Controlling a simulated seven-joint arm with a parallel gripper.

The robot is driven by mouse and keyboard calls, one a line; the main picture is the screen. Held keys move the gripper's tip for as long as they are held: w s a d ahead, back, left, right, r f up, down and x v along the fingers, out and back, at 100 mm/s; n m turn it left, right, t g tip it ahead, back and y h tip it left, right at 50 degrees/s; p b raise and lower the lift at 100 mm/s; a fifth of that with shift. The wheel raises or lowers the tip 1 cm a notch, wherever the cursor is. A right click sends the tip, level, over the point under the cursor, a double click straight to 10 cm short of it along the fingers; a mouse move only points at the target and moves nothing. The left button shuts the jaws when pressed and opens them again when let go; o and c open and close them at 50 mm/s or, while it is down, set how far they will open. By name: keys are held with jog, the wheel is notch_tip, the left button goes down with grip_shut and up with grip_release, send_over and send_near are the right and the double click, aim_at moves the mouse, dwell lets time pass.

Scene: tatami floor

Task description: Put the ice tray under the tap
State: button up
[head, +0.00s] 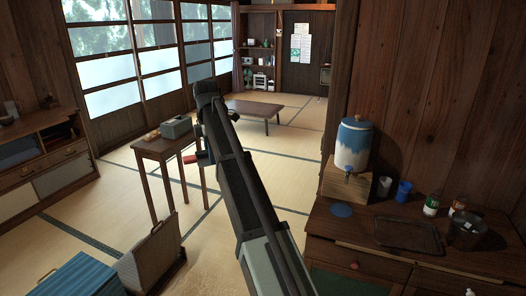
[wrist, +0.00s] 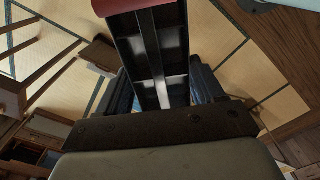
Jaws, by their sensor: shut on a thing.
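My gripper (wrist: 163,75) is shut on a dark, hollow thing with a central rib and a red edge, which looks like the ice tray (wrist: 172,62). In the head view a bit of red (head: 190,158) shows beside my gripper (head: 204,158), mostly hidden behind my arm, near the small wooden table. The tap (head: 348,178) is low on the front of a blue and white water dispenser (head: 353,147) on a wooden stand, on the cabinet at right. My gripper is well left of it.
A flat blue disc (head: 341,210) lies below the tap. Cups (head: 404,191), bottles (head: 431,205), a dark tray (head: 408,235) and a metal pot (head: 467,231) crowd the cabinet's right. The small table (head: 152,148) bears a grey box (head: 176,127). Open tatami lies between.

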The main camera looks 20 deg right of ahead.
jog(key=s+f+m, duration=0.9)
jog(key=s+f, duration=0.2)
jog(key=f, duration=0.5)
jog(key=s+f+m, duration=0.9)
jog(key=s+f, duration=0.2)
jog(key=f, duration=0.5)
jog(key=shift+w+f, duration=0.1)
